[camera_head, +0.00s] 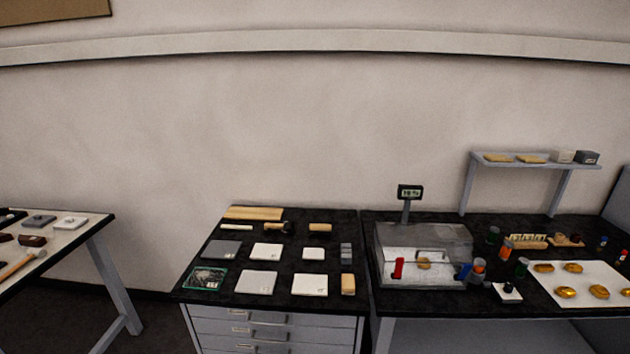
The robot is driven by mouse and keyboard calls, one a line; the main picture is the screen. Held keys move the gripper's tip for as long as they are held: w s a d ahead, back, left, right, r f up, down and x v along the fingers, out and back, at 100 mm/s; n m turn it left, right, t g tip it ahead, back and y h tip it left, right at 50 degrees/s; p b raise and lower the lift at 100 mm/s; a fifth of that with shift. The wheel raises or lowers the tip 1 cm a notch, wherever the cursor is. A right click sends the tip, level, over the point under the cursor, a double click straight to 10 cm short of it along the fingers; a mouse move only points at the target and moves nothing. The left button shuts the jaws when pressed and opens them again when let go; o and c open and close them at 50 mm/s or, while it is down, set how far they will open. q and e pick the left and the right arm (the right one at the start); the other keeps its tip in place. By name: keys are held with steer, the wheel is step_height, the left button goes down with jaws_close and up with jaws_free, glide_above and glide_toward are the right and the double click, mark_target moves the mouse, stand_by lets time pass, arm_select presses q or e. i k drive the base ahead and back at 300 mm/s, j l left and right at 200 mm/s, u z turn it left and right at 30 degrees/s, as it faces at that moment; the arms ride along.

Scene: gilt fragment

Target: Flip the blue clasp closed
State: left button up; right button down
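A clear-walled box (423,240) stands on the black-topped bench at the right of centre. A small gold piece (424,263) shows inside it. The blue clasp (464,271) is at the right end of the box's front, and it looks tilted. Its exact position is too small to tell. A red clasp (398,268) stands upright at the left of the same front. Neither of my grippers is in view.
Several small jars, one of them orange (505,248), crowd the right side of the box. A white mat (600,272) with gold pieces lies farther right. A small display (410,192) stands behind the box. A drawer cabinet (276,335) with tiles on top is left.

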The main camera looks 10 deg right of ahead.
mark_target(467, 269)
steer(key=z, duration=1.4)
